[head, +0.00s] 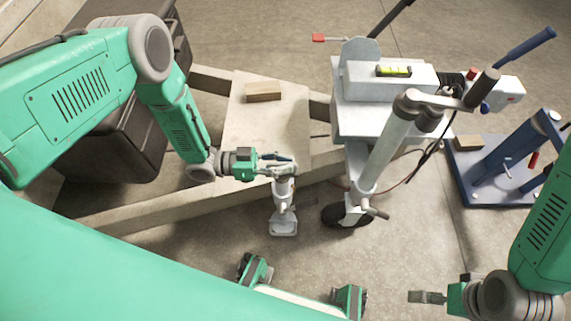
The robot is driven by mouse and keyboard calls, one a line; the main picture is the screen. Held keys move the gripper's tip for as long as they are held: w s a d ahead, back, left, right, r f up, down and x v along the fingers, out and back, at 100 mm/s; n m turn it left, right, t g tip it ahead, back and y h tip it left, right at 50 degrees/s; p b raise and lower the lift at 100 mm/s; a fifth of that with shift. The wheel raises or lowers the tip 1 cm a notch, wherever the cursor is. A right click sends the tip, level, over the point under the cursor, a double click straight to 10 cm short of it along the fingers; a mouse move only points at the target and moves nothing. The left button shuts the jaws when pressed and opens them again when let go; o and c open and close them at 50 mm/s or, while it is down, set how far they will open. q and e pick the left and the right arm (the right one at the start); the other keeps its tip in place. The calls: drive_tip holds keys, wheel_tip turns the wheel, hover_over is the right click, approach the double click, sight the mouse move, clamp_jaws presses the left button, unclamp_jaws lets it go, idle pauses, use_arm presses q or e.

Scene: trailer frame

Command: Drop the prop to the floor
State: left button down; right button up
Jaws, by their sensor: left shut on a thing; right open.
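The prop (283,194) is a short pale metal leg with a flat foot plate at its lower end. It stands roughly upright beside the near edge of the trailer frame (140,214). My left gripper (284,168) is shut on the prop's top end. The foot plate is close to the floor, but I cannot tell whether it touches. My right gripper (412,297) is at the lower right, away from the prop, and holds nothing that I can see; its jaws are small in view.
A pale metal hitch unit with a spirit level (394,71) and a wheel (343,216) stands right of the prop. Wooden blocks lie on the pale deck (250,115) and the blue stand's base (490,195). A dark cabinet (115,140) is at left. Floor is clear between the prop and my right gripper.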

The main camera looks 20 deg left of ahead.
use_arm(q)
wheel_tip(320, 180, up, 6)
drive_tip(key=p, duration=0.2)
drive_tip(key=shift+w+f+p, duration=0.15)
drive_tip(key=shift+p, duration=0.25)
drive_tip(key=shift+f, duration=0.1)
drive_tip(key=c, duration=1.6)
unclamp_jaws()
drive_tip(key=shift+f, duration=0.1)
drive_tip(key=v, duration=1.2)
